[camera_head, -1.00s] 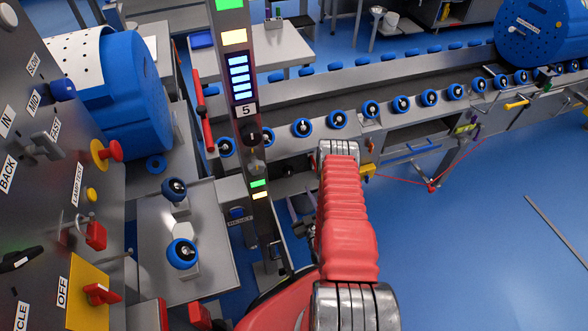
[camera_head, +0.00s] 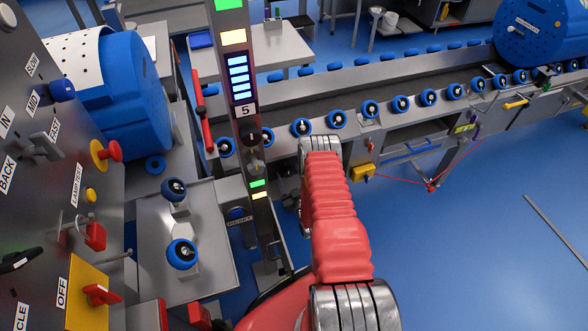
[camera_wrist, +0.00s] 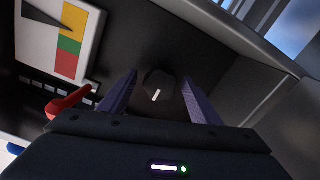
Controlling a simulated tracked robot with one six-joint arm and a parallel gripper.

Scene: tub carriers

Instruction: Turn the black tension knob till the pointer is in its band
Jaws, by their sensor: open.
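The black tension knob (camera_wrist: 159,84) shows in the wrist view on a dark panel, with a white mark on its face. My gripper (camera_wrist: 158,77) is open, one finger to each side of the knob, with a visible gap on both sides. The gauge (camera_wrist: 48,54) is at the upper left of the wrist view, a white plate with yellow, green and red blocks. Its dark pointer (camera_wrist: 42,22) ends beside the lower part of the yellow block, near the green. In the head view my arm hides the gripper, and I cannot make out the tension knob there.
A red lever (camera_wrist: 68,103) sits left of my gripper, close to the left finger. A grey wall or frame (camera_wrist: 262,87) rises on the right. In the head view a post (camera_head: 248,120) with lamps stands left of my arm, and the conveyor (camera_head: 350,127) runs behind.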

